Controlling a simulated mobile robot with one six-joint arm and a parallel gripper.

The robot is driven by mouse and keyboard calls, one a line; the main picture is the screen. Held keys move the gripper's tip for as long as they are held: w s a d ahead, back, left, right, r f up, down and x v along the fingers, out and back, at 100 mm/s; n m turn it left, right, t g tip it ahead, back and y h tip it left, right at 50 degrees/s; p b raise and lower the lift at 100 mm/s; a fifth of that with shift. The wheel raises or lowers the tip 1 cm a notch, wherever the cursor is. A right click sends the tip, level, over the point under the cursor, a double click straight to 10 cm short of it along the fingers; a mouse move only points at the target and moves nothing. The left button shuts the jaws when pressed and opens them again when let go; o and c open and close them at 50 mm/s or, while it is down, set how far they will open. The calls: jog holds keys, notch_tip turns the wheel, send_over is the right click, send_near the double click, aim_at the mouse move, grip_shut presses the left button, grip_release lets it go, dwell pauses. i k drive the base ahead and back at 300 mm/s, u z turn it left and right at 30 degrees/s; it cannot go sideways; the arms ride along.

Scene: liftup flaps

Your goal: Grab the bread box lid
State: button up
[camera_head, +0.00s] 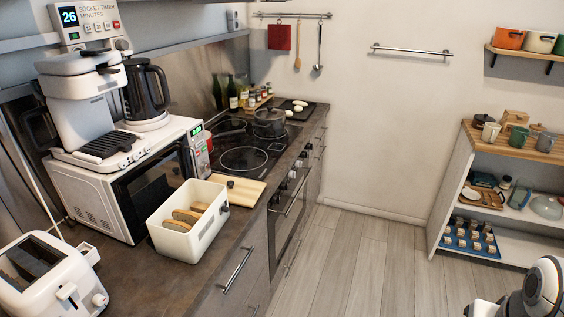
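A white bread box (190,246) stands open on the dark counter, with several slices of bread (188,216) upright inside it. A flat, light wooden piece with a small dark knob, which looks like the bread box lid (246,194), lies on the counter just behind the box. The front edge of the lid is partly hidden by the box. White and black parts of my arm show at the bottom right corner, far from the lid across the floor. My gripper's fingers are not in view.
A white toaster (50,280) stands left of the box. A microwave (125,180) with a coffee machine (85,105) on top is behind it. A cooktop (243,158) with a pot (269,122) lies beyond the lid. The floor (345,262) before the counter is clear. A shelf unit (455,190) stands right.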

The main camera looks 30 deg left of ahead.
aim_at(243, 192)
jog(key=u, duration=0.65)
jog(key=i, duration=1.2)
jog(key=u, duration=1.2)
jog(key=i, duration=0.45)
jog(key=u, duration=0.15)
jog(key=k, duration=0.65)
jog(key=u, duration=0.25)
jog(key=i, duration=0.65)
jog(key=z, duration=0.1)
